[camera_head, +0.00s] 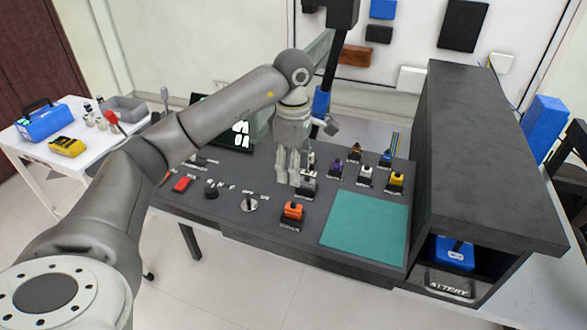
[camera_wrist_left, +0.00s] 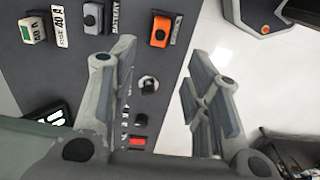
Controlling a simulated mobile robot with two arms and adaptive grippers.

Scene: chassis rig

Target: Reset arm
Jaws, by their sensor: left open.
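My left arm (camera_head: 205,125) comes in from the left and reaches over the dark grey console (camera_head: 255,235). My left gripper (camera_head: 289,168) points down above the middle of the console, just left of a dark module. In the left wrist view the two fingers of the left gripper (camera_wrist_left: 165,85) stand apart with nothing between them. An orange module (camera_head: 292,211) sits in front of the gripper; it also shows in the left wrist view (camera_wrist_left: 160,32). My right gripper is not seen.
Purple (camera_head: 354,168), white and yellow (camera_head: 396,181) modules stand to the right. A teal mat (camera_head: 365,227) lies at the front right. A tall dark shelf (camera_head: 480,140) with a blue battery (camera_head: 454,253) bounds the right. A white table (camera_head: 30,150) with a blue toolbox (camera_head: 42,122) stands left.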

